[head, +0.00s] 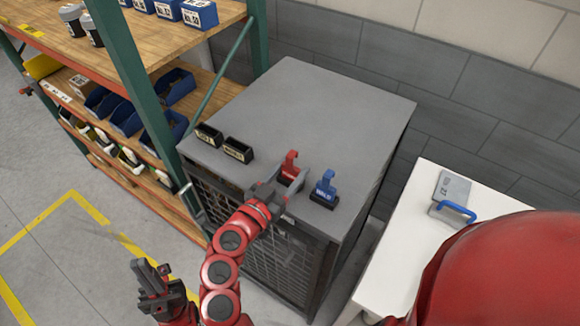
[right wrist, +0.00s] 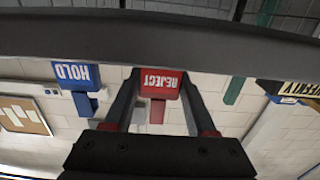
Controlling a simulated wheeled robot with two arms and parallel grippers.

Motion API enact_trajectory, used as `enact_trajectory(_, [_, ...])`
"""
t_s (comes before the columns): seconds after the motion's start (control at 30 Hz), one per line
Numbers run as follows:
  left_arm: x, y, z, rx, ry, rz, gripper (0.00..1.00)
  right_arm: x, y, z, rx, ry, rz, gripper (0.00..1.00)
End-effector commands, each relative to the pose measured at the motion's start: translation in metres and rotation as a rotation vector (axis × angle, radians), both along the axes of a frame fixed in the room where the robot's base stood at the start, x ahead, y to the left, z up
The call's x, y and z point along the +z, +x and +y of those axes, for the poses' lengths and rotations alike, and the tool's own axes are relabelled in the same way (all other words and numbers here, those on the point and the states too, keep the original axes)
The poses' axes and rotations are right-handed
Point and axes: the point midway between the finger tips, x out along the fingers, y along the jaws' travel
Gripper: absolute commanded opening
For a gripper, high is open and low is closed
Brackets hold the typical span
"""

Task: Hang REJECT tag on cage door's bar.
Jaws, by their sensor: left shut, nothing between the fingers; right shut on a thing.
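The red REJECT tag (head: 290,164) is at the front edge of the grey cage top (head: 300,100), hook end up. My right gripper (head: 286,182) is shut on it. In the right wrist view the tag (right wrist: 160,84) shows its REJECT lettering upside down between the fingertips (right wrist: 160,95). Whether it touches its holder or the cage top is hidden. The cage door (head: 225,215) is dark mesh on the front, partly behind my right arm; I cannot make out its bar clearly. My left gripper (head: 154,284) is shut and empty, low at the left, apart from everything.
A blue HOLD tag (head: 325,187) stands just right of the REJECT tag. Two black holders (head: 208,135) (head: 238,150) sit at the left of the cage top. A shelf rack (head: 130,60) stands left, a white table (head: 400,255) right. A dark beam (right wrist: 160,35) crosses the right wrist view.

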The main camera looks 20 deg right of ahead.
Motion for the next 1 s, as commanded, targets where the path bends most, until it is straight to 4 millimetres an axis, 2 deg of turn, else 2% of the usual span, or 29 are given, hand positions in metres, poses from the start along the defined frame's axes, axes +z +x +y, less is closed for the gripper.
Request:
enact_trajectory(0.1, [0.010, 0.000, 0.000, 0.000, 0.000, 0.000, 0.00, 0.009, 0.000, 0.000, -0.001, 0.000, 0.000, 0.17])
enact_trajectory(0.6, [0.037, 0.000, 0.000, 0.000, 0.000, 0.000, 0.00, 0.031, 0.000, 0.000, 0.000, -0.001, 0.000, 0.17])
enact_trajectory(1.0, [0.038, 0.000, 0.000, 0.000, 0.000, 0.000, 0.00, 0.032, -0.001, 0.001, 0.001, -0.001, 0.001, 0.17])
